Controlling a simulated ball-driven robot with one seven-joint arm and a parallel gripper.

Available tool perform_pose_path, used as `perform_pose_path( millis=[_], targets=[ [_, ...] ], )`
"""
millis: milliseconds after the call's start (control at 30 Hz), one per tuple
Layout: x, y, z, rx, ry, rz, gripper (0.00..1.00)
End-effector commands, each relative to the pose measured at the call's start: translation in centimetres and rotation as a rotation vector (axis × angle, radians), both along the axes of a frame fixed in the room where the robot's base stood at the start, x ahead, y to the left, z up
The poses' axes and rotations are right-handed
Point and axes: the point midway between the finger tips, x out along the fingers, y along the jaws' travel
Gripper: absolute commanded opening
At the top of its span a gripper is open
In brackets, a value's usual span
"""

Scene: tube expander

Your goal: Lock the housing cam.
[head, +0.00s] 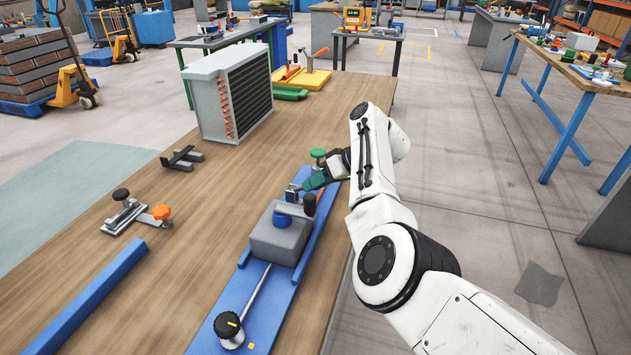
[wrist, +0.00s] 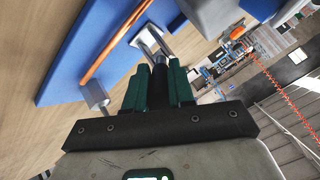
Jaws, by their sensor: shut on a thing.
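The tube expander's blue base plate (head: 262,300) lies along the table's right side, with a grey housing block (head: 277,240) on it. A round blue part (head: 283,219) sits at the housing's far end. My gripper (head: 310,184), with green fingers, is at the far end of the housing, low over the plate. In the wrist view my gripper (wrist: 159,88) is shut on a dark handle (wrist: 159,72). A metal fork-like part (wrist: 150,40) lies just beyond the handle. I cannot tell whether this is the cam's lever; the fingers hide much of it.
A copper tube (wrist: 115,45) runs along the blue plate. A black knob (head: 228,325) on a rod is at the near end; a green knob (head: 318,154) is beyond my gripper. A finned coil unit (head: 232,92) stands at the back. A toggle clamp (head: 130,212) lies at left.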

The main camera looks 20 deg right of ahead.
Motion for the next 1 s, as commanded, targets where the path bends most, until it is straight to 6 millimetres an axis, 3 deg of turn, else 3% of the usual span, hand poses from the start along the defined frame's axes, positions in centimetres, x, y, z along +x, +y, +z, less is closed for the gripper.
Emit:
perform_pose_path(
  millis=[400,1000],
  targets=[
    [-0.7,-1.2,-3.2,0.279,-0.205,-0.004,0.0],
    [-0.9,-1.3,-4.0,0.421,-0.308,-0.001,0.0]
  ],
)
